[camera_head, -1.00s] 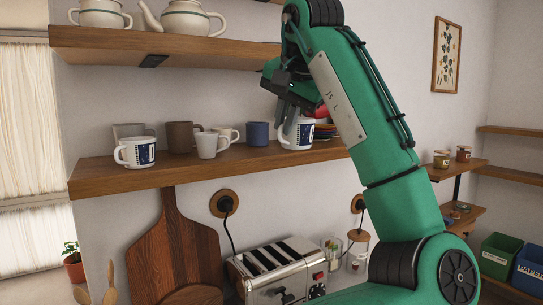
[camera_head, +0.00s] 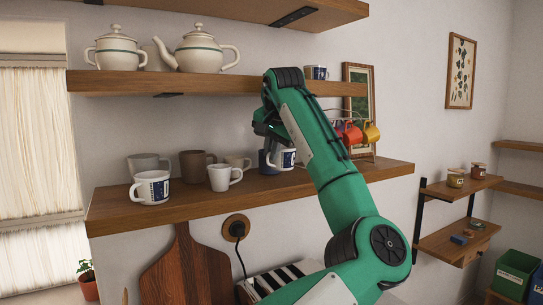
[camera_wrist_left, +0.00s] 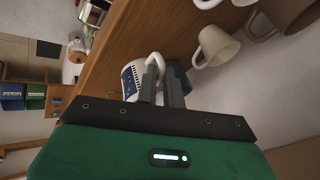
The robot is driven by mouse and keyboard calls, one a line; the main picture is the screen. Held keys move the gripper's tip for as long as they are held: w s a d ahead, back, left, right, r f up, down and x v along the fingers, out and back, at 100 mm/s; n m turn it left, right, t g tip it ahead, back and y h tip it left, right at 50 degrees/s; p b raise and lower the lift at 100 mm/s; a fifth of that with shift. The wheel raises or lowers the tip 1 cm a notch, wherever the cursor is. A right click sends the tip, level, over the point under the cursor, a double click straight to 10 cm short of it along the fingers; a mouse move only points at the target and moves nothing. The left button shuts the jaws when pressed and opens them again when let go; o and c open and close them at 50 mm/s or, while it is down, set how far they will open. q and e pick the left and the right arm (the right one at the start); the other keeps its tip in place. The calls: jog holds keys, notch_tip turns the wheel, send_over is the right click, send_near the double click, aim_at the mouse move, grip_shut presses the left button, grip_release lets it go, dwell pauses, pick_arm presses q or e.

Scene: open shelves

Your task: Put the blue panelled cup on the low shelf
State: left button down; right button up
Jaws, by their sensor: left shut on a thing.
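My left gripper (camera_head: 268,140) is shut on a white cup with a dark blue panel (camera_head: 284,158), by its handle side. The cup is upright at the long lower wall shelf (camera_head: 240,200), beside a plain blue cup (camera_head: 266,165) that the fingers partly hide. It appears slightly above the board; contact is hard to tell. In the left wrist view the panelled cup (camera_wrist_left: 133,80) is left of the fingers (camera_wrist_left: 163,85), its white handle at them. A similar panelled cup (camera_head: 151,187) stands at the shelf's left; another (camera_head: 316,72) is on the upper shelf (camera_head: 240,85). My right gripper is out of view.
Grey, brown and white cups (camera_head: 220,178) stand on the long lower shelf's left half. Red and yellow cups (camera_head: 371,132) hang on a rack behind my arm. Teapots (camera_head: 205,50) stand above. Small shelves with jars (camera_head: 455,178) are at right, with a lower board (camera_head: 450,250) below.

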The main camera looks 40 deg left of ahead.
pick_arm(q)
jog(key=f+p, duration=0.1)
jog(key=f, duration=0.1)
jog(key=shift+d+f+p, duration=0.2)
jog(key=shift+f+p, duration=0.15)
jog(key=shift+p, duration=0.05)
jog(key=shift+f, duration=0.35)
jog(key=shift+a, duration=0.1)
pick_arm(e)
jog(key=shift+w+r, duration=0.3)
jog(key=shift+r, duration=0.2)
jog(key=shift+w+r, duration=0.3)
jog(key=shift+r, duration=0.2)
pick_arm(q)
jog(key=shift+s+f, duration=0.1)
jog(key=shift+f, duration=0.05)
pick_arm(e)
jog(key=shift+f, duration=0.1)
pick_arm(q)
jog(key=c, duration=1.5)
grip_release()
jog(key=shift+c, duration=0.2)
